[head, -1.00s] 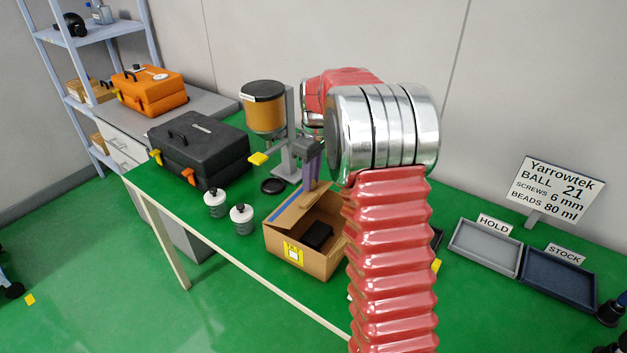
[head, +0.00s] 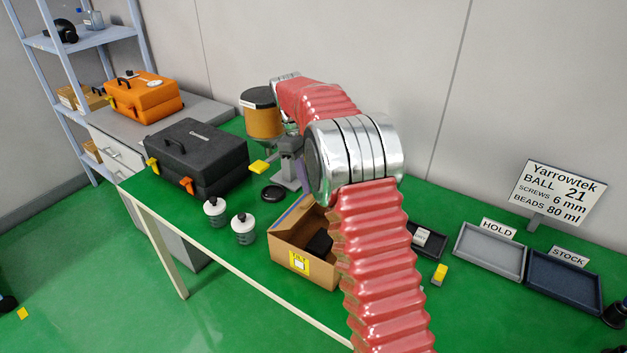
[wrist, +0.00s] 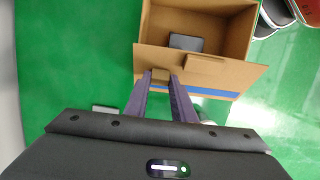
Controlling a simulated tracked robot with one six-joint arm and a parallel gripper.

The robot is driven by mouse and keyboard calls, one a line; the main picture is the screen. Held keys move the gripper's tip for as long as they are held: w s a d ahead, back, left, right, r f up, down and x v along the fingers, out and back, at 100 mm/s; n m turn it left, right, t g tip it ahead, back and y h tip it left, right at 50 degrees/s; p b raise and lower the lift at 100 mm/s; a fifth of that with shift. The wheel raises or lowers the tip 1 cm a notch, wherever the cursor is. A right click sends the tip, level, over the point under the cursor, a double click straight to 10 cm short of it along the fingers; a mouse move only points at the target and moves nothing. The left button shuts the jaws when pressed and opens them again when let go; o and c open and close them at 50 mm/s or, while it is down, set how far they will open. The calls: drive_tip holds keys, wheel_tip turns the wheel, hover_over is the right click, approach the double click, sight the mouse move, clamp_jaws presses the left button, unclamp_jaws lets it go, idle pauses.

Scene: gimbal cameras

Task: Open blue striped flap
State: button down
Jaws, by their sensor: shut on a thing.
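The open-topped cardboard box (head: 318,268) stands on the green table with a yellow label on its front; it also shows in the wrist view (wrist: 200,25). Its flap (wrist: 205,70) carries a blue stripe along the free edge (wrist: 212,93). In the head view the flap (head: 290,216) stands raised at the box's left side, seen nearly edge-on. My gripper (wrist: 160,77) has its purple fingers shut on the flap near the striped edge. In the head view the fingers are largely hidden behind my arm. A dark block (wrist: 186,42) lies inside the box.
Two white-capped bottles (head: 243,229) and a black disc (head: 273,193) are left of the box. A dispenser with an amber container (head: 263,118) stands behind. A black case (head: 197,158) is farther left.

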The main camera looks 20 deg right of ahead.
drive_tip(key=shift+f, duration=0.15)
drive_tip(key=c, duration=1.5)
unclamp_jaws()
drive_tip(key=shift+r, duration=0.2)
drive_tip(key=shift+v, duration=6.7)
drive_tip(key=shift+w+a, duration=0.1)
